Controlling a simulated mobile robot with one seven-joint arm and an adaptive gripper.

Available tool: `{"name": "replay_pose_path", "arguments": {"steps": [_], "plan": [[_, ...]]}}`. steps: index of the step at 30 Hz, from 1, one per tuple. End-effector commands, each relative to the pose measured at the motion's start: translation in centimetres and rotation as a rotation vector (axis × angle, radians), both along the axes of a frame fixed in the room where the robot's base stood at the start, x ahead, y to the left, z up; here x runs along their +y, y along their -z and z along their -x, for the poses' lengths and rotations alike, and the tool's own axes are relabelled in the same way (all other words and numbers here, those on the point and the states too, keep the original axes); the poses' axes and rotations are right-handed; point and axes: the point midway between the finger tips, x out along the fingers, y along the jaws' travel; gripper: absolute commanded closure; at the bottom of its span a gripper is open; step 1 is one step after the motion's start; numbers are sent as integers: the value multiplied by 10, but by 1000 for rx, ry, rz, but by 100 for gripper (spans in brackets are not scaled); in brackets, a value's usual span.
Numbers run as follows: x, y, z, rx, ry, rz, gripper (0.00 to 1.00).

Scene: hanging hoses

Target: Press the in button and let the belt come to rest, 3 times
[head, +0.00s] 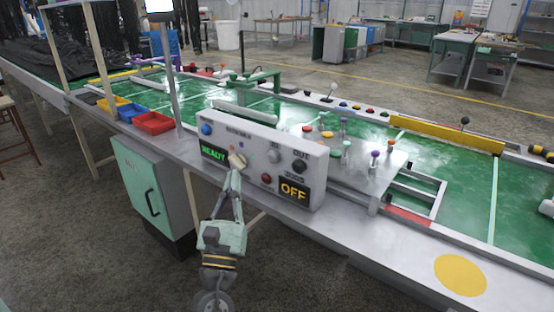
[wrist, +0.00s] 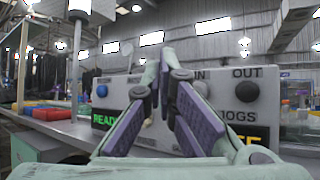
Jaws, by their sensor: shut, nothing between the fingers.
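The control box (head: 225,140) stands at the near edge of the green belt (head: 455,185). Its pale in button (head: 274,157) sits left of the dark out button (head: 299,166). In the wrist view, the in button (wrist: 201,88) shows under the IN label, partly beside a finger, and the out button (wrist: 247,92) is clear. My gripper (head: 236,170) is shut and empty in front of the box, left of the in button in the head view, overlapping a pale knob. In the wrist view, its fingers (wrist: 168,62) meet left of the in button. Contact cannot be told.
The box also has a blue button (head: 207,129), a red button (head: 266,179), a green READY display (head: 214,152) and a yellow OFF display (head: 293,191). Yellow, blue and red bins (head: 153,123) stand left. A plate with coloured knobs (head: 365,165) lies behind the box.

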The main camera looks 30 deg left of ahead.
Motion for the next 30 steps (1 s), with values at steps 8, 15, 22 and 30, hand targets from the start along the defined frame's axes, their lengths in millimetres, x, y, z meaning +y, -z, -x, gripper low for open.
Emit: {"name": "replay_pose_path", "arguments": {"steps": [8, 15, 22, 30], "plan": [[0, 0, 1, -3, -1, 2, 100], [0, 0, -6, -3, 1, 2, 100], [-3, -1, -35, -3, 2, 1, 100], [-5, -1, -70, -3, 2, 1, 100]]}}
